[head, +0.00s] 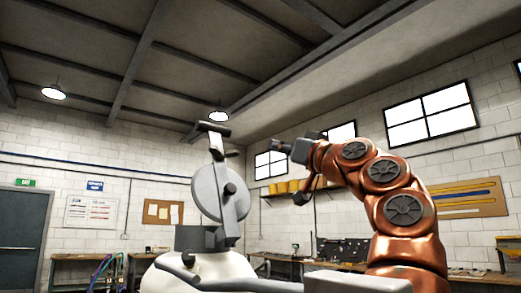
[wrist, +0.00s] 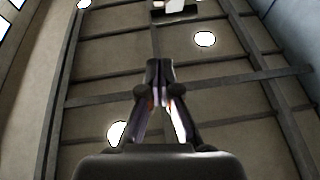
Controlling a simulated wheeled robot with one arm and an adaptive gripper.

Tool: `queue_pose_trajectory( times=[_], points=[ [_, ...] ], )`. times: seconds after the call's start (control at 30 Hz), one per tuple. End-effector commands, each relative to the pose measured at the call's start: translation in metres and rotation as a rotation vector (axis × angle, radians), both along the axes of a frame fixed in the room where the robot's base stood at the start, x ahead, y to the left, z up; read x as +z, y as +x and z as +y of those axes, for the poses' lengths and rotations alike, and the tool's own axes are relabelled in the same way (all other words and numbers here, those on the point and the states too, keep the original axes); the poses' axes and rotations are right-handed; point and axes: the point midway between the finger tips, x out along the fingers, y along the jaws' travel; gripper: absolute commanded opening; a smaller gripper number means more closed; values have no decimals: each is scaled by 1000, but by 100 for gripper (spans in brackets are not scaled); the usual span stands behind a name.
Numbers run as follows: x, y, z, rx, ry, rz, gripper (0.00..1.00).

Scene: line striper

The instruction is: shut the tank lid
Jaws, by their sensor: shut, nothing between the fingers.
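The white tank (head: 200,272) is at the bottom of the head view, its lower part cut off by the frame. Its round grey lid (head: 205,192) stands upright above it, open, with a darker bar across its face and a T-shaped handle (head: 213,129) on top. My gripper (head: 276,145) is right of the lid and near the height of the handle, apart from it in the picture. In the wrist view my gripper (wrist: 159,72) has its fingers together, with nothing between them. The wrist view does not clearly show the lid.
A pale and dark object (wrist: 175,10), which I cannot identify, is at the top edge of the wrist view, among ceiling beams and lamps. Workbenches (head: 282,258) stand along the back wall. A dark door (head: 22,240) is at far left. The air between gripper and lid looks clear.

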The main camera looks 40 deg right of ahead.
Motion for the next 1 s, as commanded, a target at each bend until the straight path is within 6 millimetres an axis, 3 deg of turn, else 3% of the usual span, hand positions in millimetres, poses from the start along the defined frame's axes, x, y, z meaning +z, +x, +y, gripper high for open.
queue_pose_trajectory(
  times=[0.57, 0.7, 1.0],
  points=[
    [40, 89, 2, 3, 0, 6, 0],
    [24, 108, 3, 4, 0, 9, 0],
    [19, 123, 3, 3, 1, 4, 0]
  ],
)
